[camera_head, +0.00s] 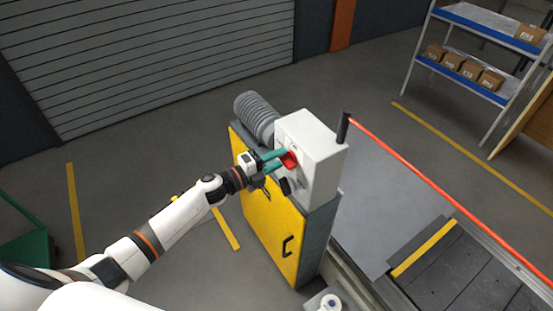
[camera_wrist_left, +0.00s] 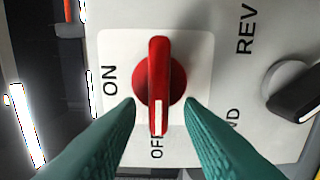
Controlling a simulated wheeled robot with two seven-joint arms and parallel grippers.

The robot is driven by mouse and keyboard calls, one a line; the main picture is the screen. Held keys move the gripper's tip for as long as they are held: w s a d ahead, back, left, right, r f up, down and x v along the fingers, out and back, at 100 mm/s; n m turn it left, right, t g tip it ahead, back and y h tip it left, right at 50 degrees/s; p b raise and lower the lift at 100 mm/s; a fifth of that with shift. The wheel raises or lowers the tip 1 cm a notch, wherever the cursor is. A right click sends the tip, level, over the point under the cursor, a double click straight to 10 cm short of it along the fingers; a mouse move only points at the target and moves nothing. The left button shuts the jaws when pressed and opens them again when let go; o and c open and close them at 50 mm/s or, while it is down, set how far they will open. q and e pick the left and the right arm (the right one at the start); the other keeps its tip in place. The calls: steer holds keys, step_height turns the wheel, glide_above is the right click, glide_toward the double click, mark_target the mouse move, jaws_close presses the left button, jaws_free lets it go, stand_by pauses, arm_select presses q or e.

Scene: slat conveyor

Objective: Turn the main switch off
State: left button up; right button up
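The main switch is a red knob (camera_wrist_left: 160,84) on a pale plate on the control box (camera_head: 318,163); in the head view it is a red patch (camera_head: 290,160) partly behind my fingers. In the left wrist view its white mark lies over the OFF label, which is partly covered; the ON label (camera_wrist_left: 110,80) is clear of it. My left gripper (camera_head: 279,160) is at the box front. In the left wrist view its teal fingers (camera_wrist_left: 160,108) are open, one on each side of the knob's handle, with gaps visible. My right gripper is not in view.
A black selector knob (camera_wrist_left: 294,90) by the REV label sits beside the switch. The box stands on a yellow-fronted cabinet (camera_head: 268,215). A grey ribbed cylinder (camera_head: 256,117) is behind it. The conveyor (camera_head: 465,275) and an orange-red rail (camera_head: 430,180) are at the right.

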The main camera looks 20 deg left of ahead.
arm_select(q)
steer(key=b+v, duration=0.3)
steer(key=v, duration=0.9)
stand_by(0.3)
